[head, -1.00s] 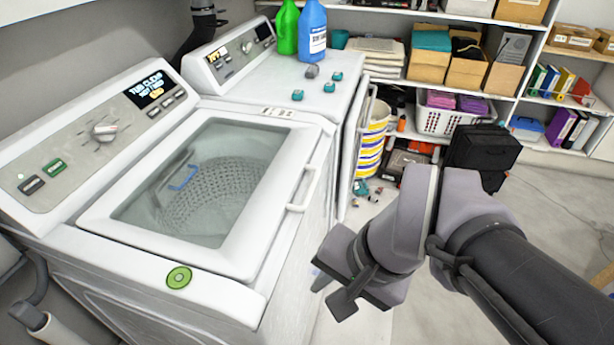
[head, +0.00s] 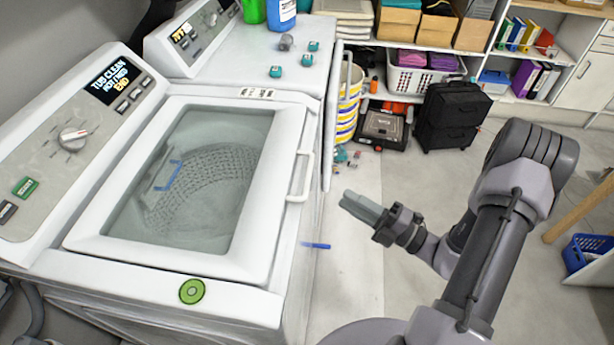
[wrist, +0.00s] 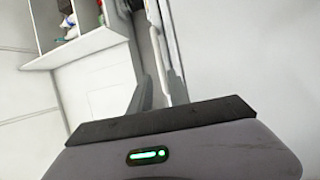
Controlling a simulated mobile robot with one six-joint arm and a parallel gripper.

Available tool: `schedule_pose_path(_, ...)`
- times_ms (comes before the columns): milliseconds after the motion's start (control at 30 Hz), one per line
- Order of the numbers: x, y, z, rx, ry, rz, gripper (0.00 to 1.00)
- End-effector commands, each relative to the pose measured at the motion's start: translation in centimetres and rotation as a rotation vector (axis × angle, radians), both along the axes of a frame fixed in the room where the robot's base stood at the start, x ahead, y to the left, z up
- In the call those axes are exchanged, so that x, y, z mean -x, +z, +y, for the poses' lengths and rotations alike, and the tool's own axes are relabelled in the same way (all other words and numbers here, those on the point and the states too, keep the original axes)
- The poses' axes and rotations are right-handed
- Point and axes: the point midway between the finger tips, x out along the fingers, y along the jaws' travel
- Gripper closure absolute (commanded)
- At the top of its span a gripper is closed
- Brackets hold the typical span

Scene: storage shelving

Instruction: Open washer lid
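The washer (head: 235,290) stands at the left in the head view, its top-loading lid (head: 85,215) lying flat and closed. The lid has a white frame and a clear window; a perforated drum shows through it. A white bar handle (head: 299,178) is on the lid's right edge. My gripper (head: 352,204) is right of the handle, apart from it, over the floor and pointing left. Its fingers look close together with nothing between them. In the wrist view the fingers (wrist: 158,85) also appear close together, in front of pale surfaces.
A second white machine (head: 250,55) with bottles and small teal items on top stands behind the washer. A black case (head: 450,115) and shelves stand behind. The floor (head: 345,270) around my gripper is mostly clear.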

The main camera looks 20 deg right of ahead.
Motion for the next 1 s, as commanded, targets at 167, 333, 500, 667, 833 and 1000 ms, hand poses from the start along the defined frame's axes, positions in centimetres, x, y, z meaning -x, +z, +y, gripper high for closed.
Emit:
schedule_pose_path(167,-3.1,0.5,3.3,0.003,0.008,-0.002,0.78)
schedule_pose_path(333,-5.8,1.2,6.0,0.004,0.006,-0.003,0.78)
schedule_pose_path(500,-7.7,1.7,7.8,0.004,0.006,-0.002,0.78)
schedule_pose_path(667,-8.4,2.1,8.5,0.003,0.003,-0.002,0.78)
schedule_pose_path(833,-8.6,2.2,8.6,0.002,0.002,-0.001,0.78)
schedule_pose_path(1000,-8.6,2.1,8.6,0.003,0.003,-0.002,0.9)
